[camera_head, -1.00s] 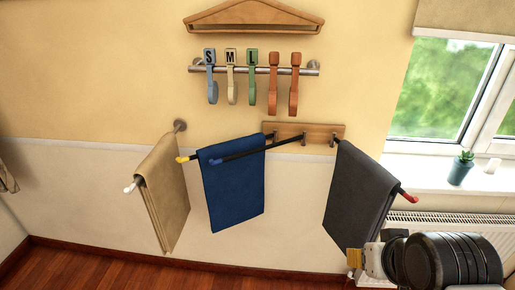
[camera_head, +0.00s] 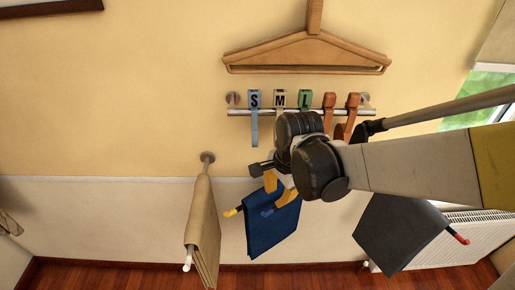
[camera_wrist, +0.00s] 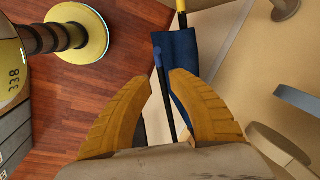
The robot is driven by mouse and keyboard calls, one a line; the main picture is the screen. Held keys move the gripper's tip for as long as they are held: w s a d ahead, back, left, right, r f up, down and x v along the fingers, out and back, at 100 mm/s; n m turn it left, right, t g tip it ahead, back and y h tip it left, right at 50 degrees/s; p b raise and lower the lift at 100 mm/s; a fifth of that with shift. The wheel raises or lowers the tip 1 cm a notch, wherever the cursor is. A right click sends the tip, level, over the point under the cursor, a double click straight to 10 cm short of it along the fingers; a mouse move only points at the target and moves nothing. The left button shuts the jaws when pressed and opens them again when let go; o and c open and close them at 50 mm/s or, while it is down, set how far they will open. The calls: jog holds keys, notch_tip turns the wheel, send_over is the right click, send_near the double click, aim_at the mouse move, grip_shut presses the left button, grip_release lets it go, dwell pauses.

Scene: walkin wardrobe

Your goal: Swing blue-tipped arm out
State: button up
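The blue-tipped arm (camera_wrist: 159,62) is a thin dark rod that shows between and beyond my fingers in the wrist view. Its blue tip (camera_head: 267,212) lies in front of the blue towel (camera_head: 262,237) in the head view; my arm hides the rest of the rod. The yellow-tipped arm (camera_head: 231,212) bears the blue towel, and its tip also shows in the wrist view (camera_wrist: 182,17). My gripper (camera_head: 279,192) is open, its yellow fingers just above the blue tip. The wrist view (camera_wrist: 151,75) shows a gap between the fingers and the rod; I cannot tell the depth.
A tan towel (camera_head: 204,232) hangs on a white-tipped arm at left. A dark grey towel (camera_head: 395,230) hangs on a red-tipped arm (camera_head: 460,239) at right. A rail with size hooks (camera_head: 255,112) and a wooden hanger (camera_head: 305,55) are above. A radiator (camera_head: 480,237) stands at right.

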aim_at(272, 210)
jog(key=f, duration=0.3)
jog(key=w+f+b, duration=0.1)
jog(key=f, duration=0.5)
jog(key=shift+w+a+f+b, duration=0.2)
jog(key=shift+w+a+b, duration=0.1)
jog(key=shift+a+b, duration=0.1)
jog(key=shift+s, duration=0.1)
grip_shut()
